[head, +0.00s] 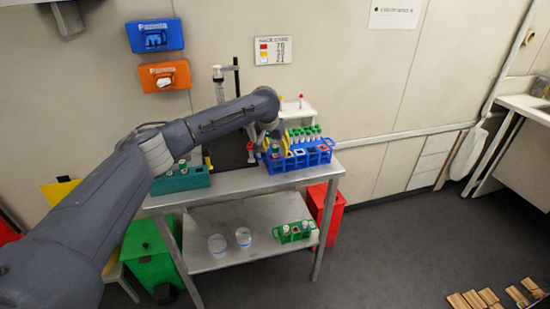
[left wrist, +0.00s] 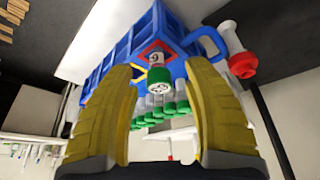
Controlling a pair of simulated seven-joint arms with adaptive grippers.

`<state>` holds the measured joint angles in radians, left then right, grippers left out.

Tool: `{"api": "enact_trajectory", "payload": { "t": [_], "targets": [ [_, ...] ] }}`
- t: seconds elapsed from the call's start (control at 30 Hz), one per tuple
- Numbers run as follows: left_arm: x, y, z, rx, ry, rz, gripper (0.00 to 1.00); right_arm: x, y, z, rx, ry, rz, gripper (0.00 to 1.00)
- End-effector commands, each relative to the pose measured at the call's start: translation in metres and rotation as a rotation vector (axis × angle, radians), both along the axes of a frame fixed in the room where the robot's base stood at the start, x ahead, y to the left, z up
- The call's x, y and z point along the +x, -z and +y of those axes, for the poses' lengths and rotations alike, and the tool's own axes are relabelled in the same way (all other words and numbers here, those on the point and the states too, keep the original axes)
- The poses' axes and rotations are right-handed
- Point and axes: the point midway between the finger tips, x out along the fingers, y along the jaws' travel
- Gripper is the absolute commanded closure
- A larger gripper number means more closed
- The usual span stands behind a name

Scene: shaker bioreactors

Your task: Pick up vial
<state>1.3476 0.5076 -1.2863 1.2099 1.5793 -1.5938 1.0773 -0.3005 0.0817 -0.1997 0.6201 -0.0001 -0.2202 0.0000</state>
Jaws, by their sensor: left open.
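A vial with a green cap (left wrist: 158,88) stands in the blue rack (left wrist: 112,60), seen upside down in the left wrist view. The blue rack (head: 305,160) sits on the right of the metal cart's top in the head view. More green-capped vials (head: 308,132) stand in a row there. My left gripper (head: 277,146) is at the rack's left end, its yellow fingers open. In the left wrist view the fingers (left wrist: 158,75) are on either side of the vial's cap, with gaps visible; contact cannot be told. My right gripper is not in view.
A teal rack (head: 180,182) with vials stands at the cart's left. A red and white object (left wrist: 237,60) is close to one finger in the wrist view. The lower shelf (head: 265,246) holds two clear cups and a small green rack (head: 294,233).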

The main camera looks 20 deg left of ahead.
Motion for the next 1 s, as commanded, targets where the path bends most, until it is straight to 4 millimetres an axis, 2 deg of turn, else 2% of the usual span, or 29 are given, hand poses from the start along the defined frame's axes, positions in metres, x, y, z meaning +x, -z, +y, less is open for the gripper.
{"api": "enact_trajectory", "payload": {
  "t": [0.2,0.63,1.0],
  "targets": [
    [0.0001,0.0001,-0.0003,0.000,0.001,0.000,0.48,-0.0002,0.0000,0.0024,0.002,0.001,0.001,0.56],
    [0.0000,-0.0002,-0.0003,0.000,0.001,0.000,0.98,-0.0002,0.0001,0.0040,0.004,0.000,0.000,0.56],
    [0.0001,-0.0007,-0.0002,0.000,0.001,0.000,0.99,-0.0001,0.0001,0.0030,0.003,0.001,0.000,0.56]
  ]
}}
